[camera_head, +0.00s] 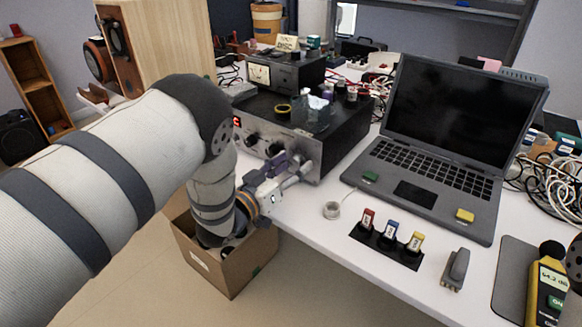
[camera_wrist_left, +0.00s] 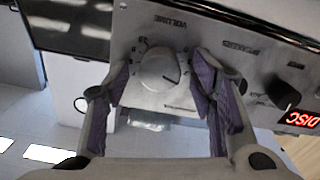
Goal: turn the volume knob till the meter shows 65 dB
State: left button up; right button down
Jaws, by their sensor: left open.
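The volume knob (camera_wrist_left: 160,69) is a round silver knob on the amplifier's front panel, under upside-down VOLUME lettering in the left wrist view. My left gripper (camera_wrist_left: 165,85) is open, with one purple-padded finger on each side of the knob. In the head view my left gripper (camera_head: 284,172) is at the right part of the black and silver amplifier (camera_head: 345,125) and hides the knob. The yellow sound meter (camera_head: 547,298) is at the lower right; its small display seems to read 54.2 dB.
An open laptop (camera_head: 420,190) stands right of the amplifier. A wire coil (camera_head: 332,210) lies nearby. A cardboard box (camera_head: 232,268) is below the table edge.

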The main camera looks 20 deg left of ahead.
pick_arm(q)
jog(key=c, duration=1.2)
jog(key=shift+o, duration=0.3)
jog(key=shift+r+m, duration=0.1)
jog(key=shift+m, duration=0.3)
jog(key=o, duration=1.1)
jog(key=shift+o, duration=0.2)
jog(key=v, duration=1.2)
